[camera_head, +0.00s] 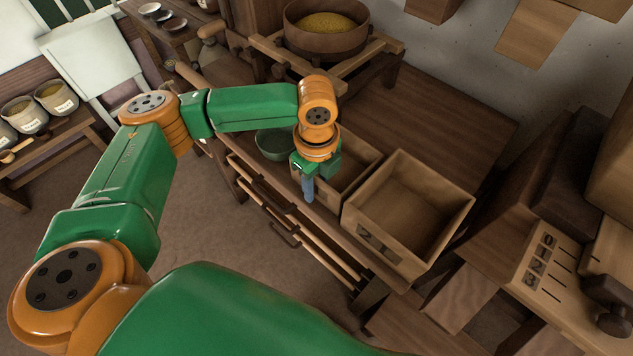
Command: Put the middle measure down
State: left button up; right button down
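Two open wooden boxes that look like measures are on the bench. The nearer, larger one (437,234) has dark markings on its front wall and looks empty. The other box (365,163) is just left of it, partly hidden behind my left gripper. I cannot tell which is the middle measure. My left gripper (308,188) points down at the left front edge of this partly hidden box. Its blue fingers overlap in view, so I cannot tell whether they are open, shut or touching the box wall. My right gripper is not in view.
A green bowl (273,144) sits left of my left gripper. A round tub of grain (326,42) stands on a wooden frame behind. The bench top (440,118) behind the boxes is clear. A numbered wooden block (541,262) is at right.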

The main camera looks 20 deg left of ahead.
pick_arm(q)
jog(key=shift+r, duration=0.1)
notch_tip(320, 180, up, 12)
jog(key=shift+r+p, duration=0.1)
jog(key=shift+p, duration=0.8)
